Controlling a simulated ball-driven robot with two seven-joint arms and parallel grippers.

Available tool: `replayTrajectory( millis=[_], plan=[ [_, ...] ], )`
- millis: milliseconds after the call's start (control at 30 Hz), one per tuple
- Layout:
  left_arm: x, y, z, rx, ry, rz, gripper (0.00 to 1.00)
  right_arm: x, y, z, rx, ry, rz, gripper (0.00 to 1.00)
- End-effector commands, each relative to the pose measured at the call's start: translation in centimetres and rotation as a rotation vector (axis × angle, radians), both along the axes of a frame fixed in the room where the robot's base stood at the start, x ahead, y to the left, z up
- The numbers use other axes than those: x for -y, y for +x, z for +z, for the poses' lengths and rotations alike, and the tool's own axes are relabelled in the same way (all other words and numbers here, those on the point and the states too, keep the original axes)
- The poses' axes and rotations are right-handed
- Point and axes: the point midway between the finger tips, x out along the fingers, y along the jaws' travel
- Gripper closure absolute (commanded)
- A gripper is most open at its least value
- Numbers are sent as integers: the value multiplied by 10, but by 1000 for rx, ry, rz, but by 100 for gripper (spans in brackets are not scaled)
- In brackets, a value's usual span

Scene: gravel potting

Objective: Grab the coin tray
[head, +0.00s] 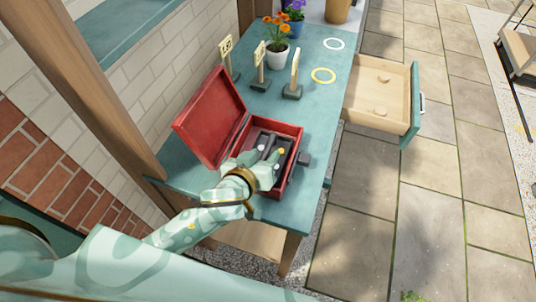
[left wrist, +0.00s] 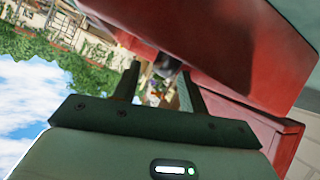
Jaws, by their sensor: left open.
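A dark grey coin tray (head: 262,135) sits inside the open red box (head: 296,131) on the teal bench. My left gripper (head: 268,150) reaches over the box from the front left and hides much of the tray. Its jaws are open, with dark fingers apart in the left wrist view (left wrist: 158,85). A small grey part shows between the fingers there, but I cannot tell whether it belongs to the tray. Contact between fingers and tray cannot be made out. The red lid (head: 207,118) stands open on the left. My right gripper is not in view.
Several label stands (head: 292,82) are behind the box. Potted orange flowers (head: 277,52), a yellow ring (head: 323,75) and a white ring (head: 334,44) are further back on the bench (head: 313,108). An open wooden drawer (head: 380,92) juts out on the right.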

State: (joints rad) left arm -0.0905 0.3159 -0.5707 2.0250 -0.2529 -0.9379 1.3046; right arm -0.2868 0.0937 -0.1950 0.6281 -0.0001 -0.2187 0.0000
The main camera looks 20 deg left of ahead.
Motion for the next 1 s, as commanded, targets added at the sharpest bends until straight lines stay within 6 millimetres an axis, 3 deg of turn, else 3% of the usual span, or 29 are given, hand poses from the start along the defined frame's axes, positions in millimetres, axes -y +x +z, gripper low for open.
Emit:
replayTrajectory(
  millis=[200,500,533,667,700,1000],
  plan=[
    [0,34,-13,2,3,-2,57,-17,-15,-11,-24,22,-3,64],
    [1,42,-16,-1,0,-2,57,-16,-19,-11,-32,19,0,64],
    [1,42,-16,-1,0,-2,60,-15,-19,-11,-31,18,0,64],
    [1,42,-16,-1,0,-2,96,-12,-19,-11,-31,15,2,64],
    [1,42,-16,-1,0,-2,100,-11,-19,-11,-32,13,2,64],
    [1,42,-15,1,0,-2,100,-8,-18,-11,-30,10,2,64]
  ],
)
